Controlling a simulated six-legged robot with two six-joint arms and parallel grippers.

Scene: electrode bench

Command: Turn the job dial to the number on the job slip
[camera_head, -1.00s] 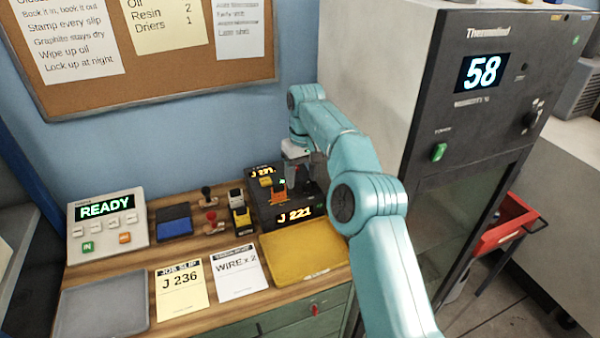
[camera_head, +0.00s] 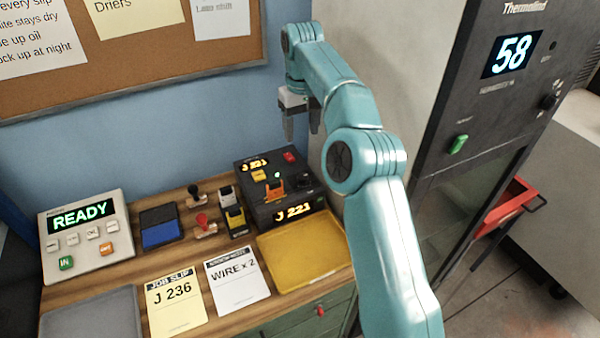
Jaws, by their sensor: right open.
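The yellow job slip (camera_head: 174,300) lies on the wooden bench and reads J 236. The black job device (camera_head: 262,214) stands at the back of the bench. Its front display (camera_head: 298,211) reads J 221, and a smaller lit display (camera_head: 255,164) on top looks like 231. A dark round knob (camera_head: 305,180) sits at its right side, partly hard to make out. My right gripper (camera_head: 301,133) is open and empty, pointing down above and behind the device, apart from it. My left gripper does not show.
A yellow tray (camera_head: 335,262) lies in front of the device. A white paper (camera_head: 238,282) reads WIRE x 2. Stamps (camera_head: 202,222), a blue ink pad (camera_head: 162,234) and a READY keypad (camera_head: 85,237) stand left. The oven (camera_head: 440,190) borders the right; its display reads 58.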

